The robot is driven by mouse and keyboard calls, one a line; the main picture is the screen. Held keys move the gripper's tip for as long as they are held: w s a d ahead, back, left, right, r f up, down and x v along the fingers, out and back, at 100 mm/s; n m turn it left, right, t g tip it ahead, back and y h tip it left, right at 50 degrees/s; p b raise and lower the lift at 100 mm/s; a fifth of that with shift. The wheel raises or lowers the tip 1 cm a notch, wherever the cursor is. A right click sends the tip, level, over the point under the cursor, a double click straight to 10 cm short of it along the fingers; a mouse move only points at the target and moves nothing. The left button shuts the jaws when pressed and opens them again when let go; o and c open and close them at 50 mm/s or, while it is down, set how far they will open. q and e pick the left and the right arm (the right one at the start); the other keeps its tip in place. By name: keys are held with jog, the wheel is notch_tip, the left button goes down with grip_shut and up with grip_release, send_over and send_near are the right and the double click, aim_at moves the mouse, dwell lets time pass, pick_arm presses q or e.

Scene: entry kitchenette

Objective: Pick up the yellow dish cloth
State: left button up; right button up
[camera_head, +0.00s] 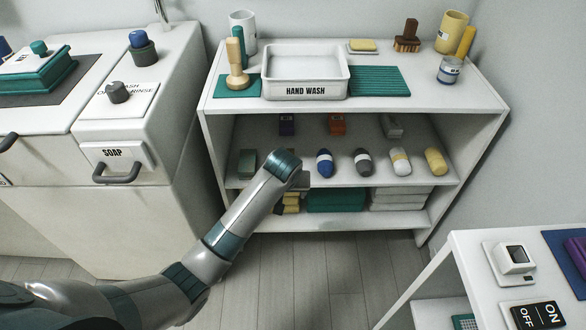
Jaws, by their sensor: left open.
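A yellow folded stack (291,204), which looks like the yellow dish cloth, lies on the lower shelf at its left part, partly hidden behind my left arm's end. My left gripper (302,181) is at the front of the shelf unit, just above and in front of the yellow stack. It is open, and its fingertips are mostly hidden by my wrist. I cannot tell whether it touches the stack. My right gripper is not in view.
Green folded cloths (335,200) and white folded cloths (400,198) lie to the right on the same shelf. A white basin (305,57) stands on top. A low table (465,262) is at right; the floor (300,275) between is clear.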

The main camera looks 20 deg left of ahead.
pick_arm(q)
jog(key=shift+r, duration=0.4)
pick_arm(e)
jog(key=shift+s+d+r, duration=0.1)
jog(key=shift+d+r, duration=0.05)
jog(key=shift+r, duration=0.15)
pick_arm(q)
jog(key=shift+w+a, duration=0.1)
jog(key=w+a, duration=0.1)
jog(key=w, duration=0.2)
jog(key=w+a+b, duration=0.1)
jog(key=w, duration=0.2)
jog(key=w+a, duration=0.1)
jog(key=w, duration=0.3)
jog(key=shift+w, duration=0.4)
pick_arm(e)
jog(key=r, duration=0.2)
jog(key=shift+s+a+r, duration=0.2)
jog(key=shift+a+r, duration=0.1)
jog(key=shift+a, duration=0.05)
